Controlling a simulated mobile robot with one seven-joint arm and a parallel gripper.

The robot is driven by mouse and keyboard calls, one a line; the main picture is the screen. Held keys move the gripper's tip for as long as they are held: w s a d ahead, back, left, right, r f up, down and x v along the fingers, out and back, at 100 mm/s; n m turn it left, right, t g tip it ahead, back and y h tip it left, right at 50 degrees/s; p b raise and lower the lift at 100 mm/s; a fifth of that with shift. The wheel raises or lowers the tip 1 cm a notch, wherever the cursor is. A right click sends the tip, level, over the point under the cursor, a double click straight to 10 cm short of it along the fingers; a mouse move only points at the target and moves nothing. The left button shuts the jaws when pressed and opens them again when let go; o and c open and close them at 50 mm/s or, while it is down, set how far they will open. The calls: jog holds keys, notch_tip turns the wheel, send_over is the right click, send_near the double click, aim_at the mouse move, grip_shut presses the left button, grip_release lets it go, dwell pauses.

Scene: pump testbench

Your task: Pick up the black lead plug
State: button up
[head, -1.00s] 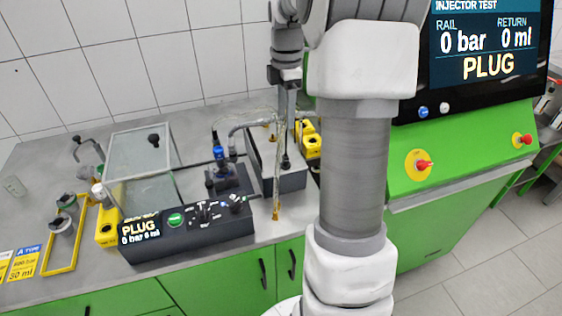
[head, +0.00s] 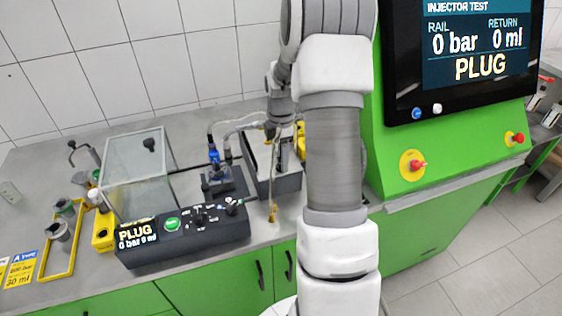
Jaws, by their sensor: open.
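My gripper (head: 282,143) hangs pointing down over the dark open-topped box (head: 286,185) on the bench, just left of my white and grey arm. Its fingers are small and dim here, and I see nothing held between them. I cannot make out the black lead plug for certain; dark shapes in the box under the gripper are too small and partly covered to name. A thin clear tube (head: 272,205) hangs in front of the box.
Left of the box stand a blue-topped fitting (head: 214,157) with a grey hose, a black control panel (head: 185,235) reading PLUG, and a glass enclosure (head: 135,180). A yellow frame (head: 62,262) lies farther left. The green injector test machine (head: 455,150) stands right.

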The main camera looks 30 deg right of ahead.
jog(key=shift+f, duration=0.4)
grip_shut()
jog(key=shift+r, duration=0.15)
